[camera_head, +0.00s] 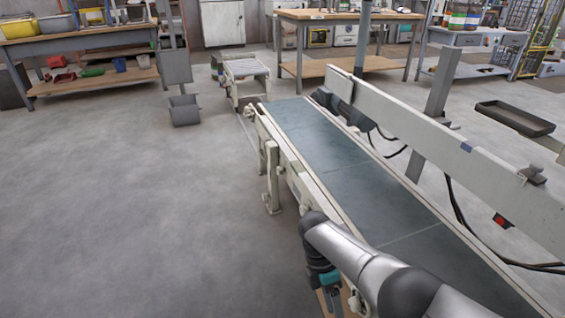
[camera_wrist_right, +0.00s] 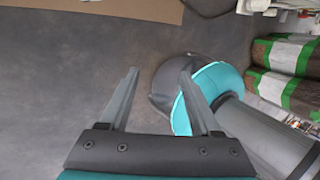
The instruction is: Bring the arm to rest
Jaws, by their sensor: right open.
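My right arm (camera_head: 345,250) comes into the head view from the lower right and reaches over the near end of the conveyor belt's left rail. Its dark and teal wrist end (camera_head: 325,275) hangs down at the bottom of the picture; the fingertips cannot be made out there. In the right wrist view, my right gripper (camera_wrist_right: 158,85) has its two grey fingers spread apart with nothing between them. A teal and grey arm part of mine shows just beyond the right finger. My left gripper is in neither view.
The conveyor's dark belt (camera_head: 350,180) runs away from me, with a pale beam (camera_head: 450,140) along its right side. The floor left of the conveyor is clear. Brown bags with green bands (camera_wrist_right: 285,90) show in the right wrist view.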

